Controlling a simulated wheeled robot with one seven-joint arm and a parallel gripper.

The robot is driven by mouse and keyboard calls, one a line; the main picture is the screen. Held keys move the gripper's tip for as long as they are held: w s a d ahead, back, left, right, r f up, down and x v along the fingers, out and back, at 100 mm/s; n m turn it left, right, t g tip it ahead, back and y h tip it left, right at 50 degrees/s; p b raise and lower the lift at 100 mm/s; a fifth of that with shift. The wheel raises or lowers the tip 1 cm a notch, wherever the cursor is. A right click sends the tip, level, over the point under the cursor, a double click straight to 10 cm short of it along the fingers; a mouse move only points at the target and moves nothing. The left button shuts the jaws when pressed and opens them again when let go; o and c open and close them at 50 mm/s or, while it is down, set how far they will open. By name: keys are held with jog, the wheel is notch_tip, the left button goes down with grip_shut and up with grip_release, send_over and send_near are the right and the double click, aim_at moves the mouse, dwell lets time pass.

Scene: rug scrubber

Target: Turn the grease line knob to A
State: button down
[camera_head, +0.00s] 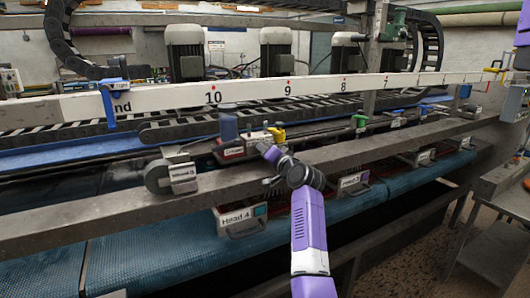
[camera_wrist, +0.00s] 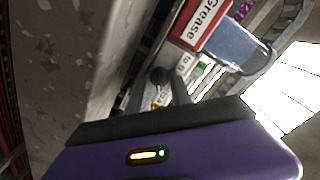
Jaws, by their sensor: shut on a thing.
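The grease unit (camera_head: 233,148) stands on the grey beam left of centre in the head view. Its red and white "Grease" label (camera_wrist: 203,20) and a blue container (camera_wrist: 238,48) show in the wrist view. My gripper (camera_head: 264,149) is at the unit's right side, shut on what appears to be this knob. The contact is mostly hidden, and the knob's pointing direction cannot be told.
A yellow handle (camera_head: 277,134) rises close behind my gripper. The long grey beam (camera_head: 100,212) runs across in front, with the "Head 4" box (camera_head: 238,218) below it. A round reel (camera_head: 158,176) stands to the left. A green fitting (camera_head: 359,121) is farther right.

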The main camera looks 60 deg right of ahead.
jog(key=c, duration=1.2)
grip_release()
jog(key=shift+o, duration=0.2)
jog(key=shift+s, duration=0.1)
jog(key=b+v, duration=0.1)
jog(key=v, duration=0.6)
jog(key=shift+f, duration=0.1)
jog(key=shift+s+a, duration=0.25)
